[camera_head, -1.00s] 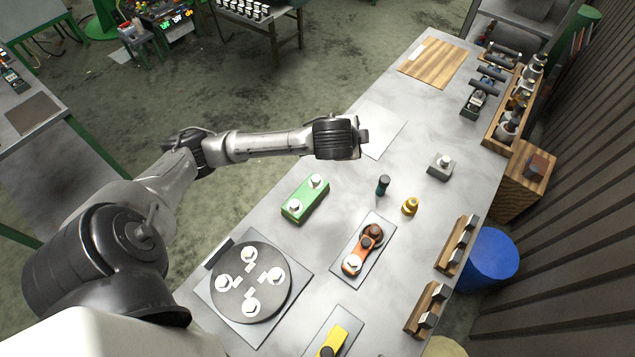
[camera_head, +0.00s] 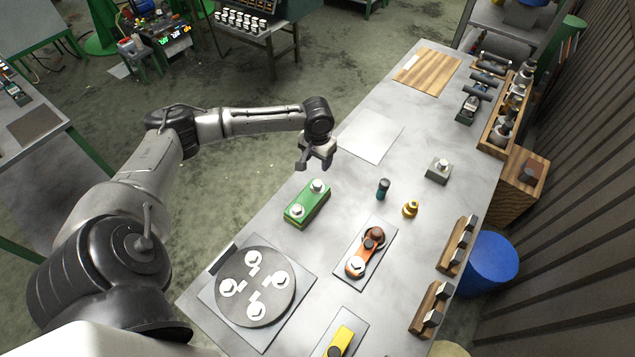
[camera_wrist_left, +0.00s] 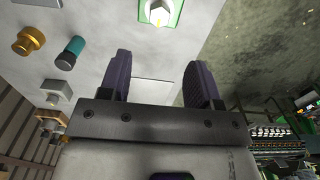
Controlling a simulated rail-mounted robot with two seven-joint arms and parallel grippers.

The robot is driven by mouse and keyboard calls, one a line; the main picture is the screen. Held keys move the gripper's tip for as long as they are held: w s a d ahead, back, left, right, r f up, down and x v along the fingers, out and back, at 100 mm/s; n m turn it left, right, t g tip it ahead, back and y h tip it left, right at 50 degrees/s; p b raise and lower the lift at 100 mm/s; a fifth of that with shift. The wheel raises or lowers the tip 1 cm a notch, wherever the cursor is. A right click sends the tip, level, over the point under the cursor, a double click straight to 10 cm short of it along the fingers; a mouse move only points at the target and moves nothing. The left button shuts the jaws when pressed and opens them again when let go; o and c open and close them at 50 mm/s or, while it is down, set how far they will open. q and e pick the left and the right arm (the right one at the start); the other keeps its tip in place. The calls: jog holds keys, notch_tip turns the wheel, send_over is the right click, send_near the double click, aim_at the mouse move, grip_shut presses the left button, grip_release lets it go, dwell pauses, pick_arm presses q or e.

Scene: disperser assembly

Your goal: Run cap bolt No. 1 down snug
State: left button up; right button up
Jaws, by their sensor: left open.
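My left gripper (camera_head: 314,163) is open and empty, above the table's left edge just behind the green block. In the left wrist view its two dark fingers (camera_wrist_left: 159,62) stand apart with nothing between them. The green block (camera_head: 308,206) lies on the table with two white hex-headed bolts, a far one (camera_head: 318,185) and a near one (camera_head: 297,210). One white bolt (camera_wrist_left: 160,14) on the green block shows at the top of the left wrist view, beyond the fingertips. I cannot tell which bolt is No. 1. My right gripper is not in view.
A round dark plate (camera_head: 254,286) with several white knobs lies nearer. An orange part (camera_head: 367,252) sits on a grey mat. A teal cylinder (camera_head: 383,189), a brass fitting (camera_head: 410,209) and a grey block (camera_head: 438,170) stand right of the green block.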

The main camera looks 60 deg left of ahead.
aim_at(317, 184)
pick_arm(q)
notch_tip(317, 184, down, 10)
jog(key=shift+f+b, duration=0.1)
jog(key=shift+b, duration=0.25)
jog(key=shift+f, duration=0.95)
jog(key=shift+c, duration=0.4)
